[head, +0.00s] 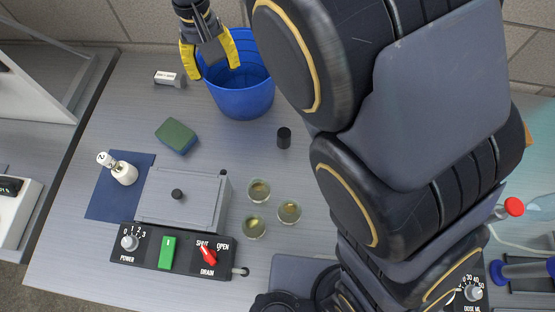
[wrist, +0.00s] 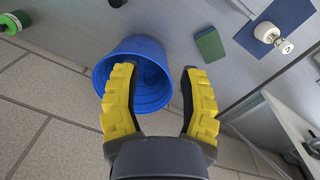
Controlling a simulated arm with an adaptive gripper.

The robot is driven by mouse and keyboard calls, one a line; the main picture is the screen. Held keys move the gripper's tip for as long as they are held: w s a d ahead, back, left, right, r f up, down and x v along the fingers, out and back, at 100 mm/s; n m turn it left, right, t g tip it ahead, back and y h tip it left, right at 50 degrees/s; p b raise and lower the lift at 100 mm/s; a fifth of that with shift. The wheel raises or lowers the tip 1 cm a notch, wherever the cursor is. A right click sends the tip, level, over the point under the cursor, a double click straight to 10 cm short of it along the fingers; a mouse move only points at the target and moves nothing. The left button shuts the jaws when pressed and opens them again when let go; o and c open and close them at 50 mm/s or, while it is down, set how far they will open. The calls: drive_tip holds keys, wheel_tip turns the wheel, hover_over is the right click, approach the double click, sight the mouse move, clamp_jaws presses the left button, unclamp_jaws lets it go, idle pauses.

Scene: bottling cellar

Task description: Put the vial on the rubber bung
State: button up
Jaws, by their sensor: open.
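A small white vial-like bottle (head: 124,173) with a round tag marked 2 stands on the dark blue mat (head: 98,205) at the left; I take it for the vial. It also shows at the upper right of the wrist view (wrist: 266,32). A short black cylinder (head: 284,138), seemingly the rubber bung, stands upright on the bench right of centre, with nothing on it. Only its edge shows at the top of the wrist view (wrist: 118,2). My gripper (head: 211,72) is open and empty over the blue bucket's near-wall side, away from both; its yellow fingers frame the bucket in the wrist view (wrist: 160,95).
The blue bucket (head: 243,100) stands by the wall. A grey lidded box (head: 185,205), a control panel (head: 160,250) and three glass dishes (head: 259,190) stand in front. My arm hides the right side.

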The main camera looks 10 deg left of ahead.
drive_tip(key=s+d+r+m, duration=0.1)
drive_tip(key=s+d+r, duration=0.15)
drive_tip(key=d, duration=0.55)
drive_tip(key=s+d+r+m, duration=0.1)
drive_tip(key=s+d+m, duration=0.15)
drive_tip(key=d, duration=0.55)
drive_tip(key=s+d+f, duration=0.1)
drive_tip(key=s+d, duration=0.3)
drive_tip(key=s, duration=0.3)
drive_tip(key=s+d+f+m+g, duration=0.1)
drive_tip(key=s+d, duration=0.3)
drive_tip(key=s, duration=0.3)
drive_tip(key=shift+s+d+y, duration=0.35)
drive_tip(key=shift+y, duration=0.05)
